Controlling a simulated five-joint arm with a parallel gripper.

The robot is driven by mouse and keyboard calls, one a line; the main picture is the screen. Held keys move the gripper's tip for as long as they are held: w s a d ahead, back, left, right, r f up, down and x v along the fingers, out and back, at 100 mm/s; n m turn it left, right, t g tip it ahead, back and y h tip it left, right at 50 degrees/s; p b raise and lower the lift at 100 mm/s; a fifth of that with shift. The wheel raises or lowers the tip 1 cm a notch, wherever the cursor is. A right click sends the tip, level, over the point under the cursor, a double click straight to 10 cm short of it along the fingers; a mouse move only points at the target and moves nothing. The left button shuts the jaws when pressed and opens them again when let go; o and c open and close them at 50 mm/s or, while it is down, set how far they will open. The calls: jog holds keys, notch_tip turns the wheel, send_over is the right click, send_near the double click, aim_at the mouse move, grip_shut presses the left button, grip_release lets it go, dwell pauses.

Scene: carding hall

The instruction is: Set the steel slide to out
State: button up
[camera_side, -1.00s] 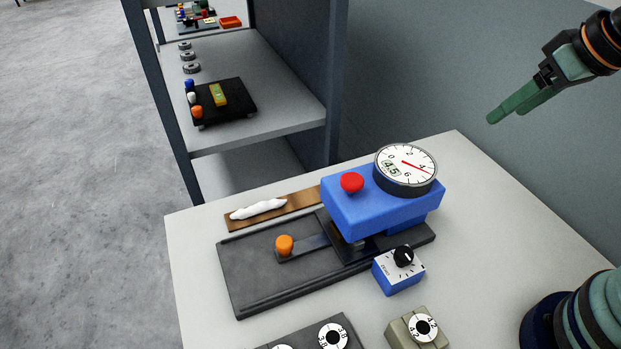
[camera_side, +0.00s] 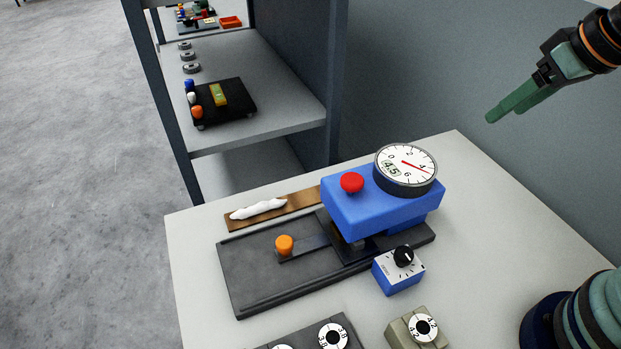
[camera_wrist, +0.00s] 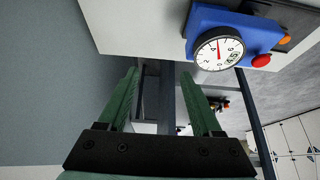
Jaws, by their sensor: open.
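The steel slide (camera_side: 309,246) is a flat metal strip with an orange knob (camera_side: 284,245) at its left end. It lies on a dark base plate (camera_side: 262,276) and runs in under a blue gauge housing (camera_side: 350,214). The housing carries a round dial (camera_side: 405,168) reading about 4.5 and a red button (camera_side: 352,182). My gripper (camera_side: 491,119) is high at the upper right, well away from the slide and holding nothing. In the wrist view my gripper (camera_wrist: 162,75) has its two green fingers apart, with the blue housing (camera_wrist: 232,20) beyond them at upper right.
A brown strip with white fibre (camera_side: 258,209) lies behind the base. A blue box with a black knob (camera_side: 398,270) stands in front of the housing, near a beige block with a dial (camera_side: 417,328). A shelf (camera_side: 240,90) stands behind the table.

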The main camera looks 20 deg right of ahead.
jog(key=w+a+r+n+g, duration=0.1)
jog(key=w+a+n+g, duration=0.15)
jog(key=w+a, duration=0.35)
jog(key=n+g, duration=0.3)
jog(key=n, duration=0.4)
send_over(284, 241)
notch_tip(284, 241, down, 10)
jog(key=shift+m, duration=0.25)
notch_tip(284, 241, down, 11)
jog(key=shift+f, duration=0.2)
grip_shut()
jog(key=shift+r, duration=0.1)
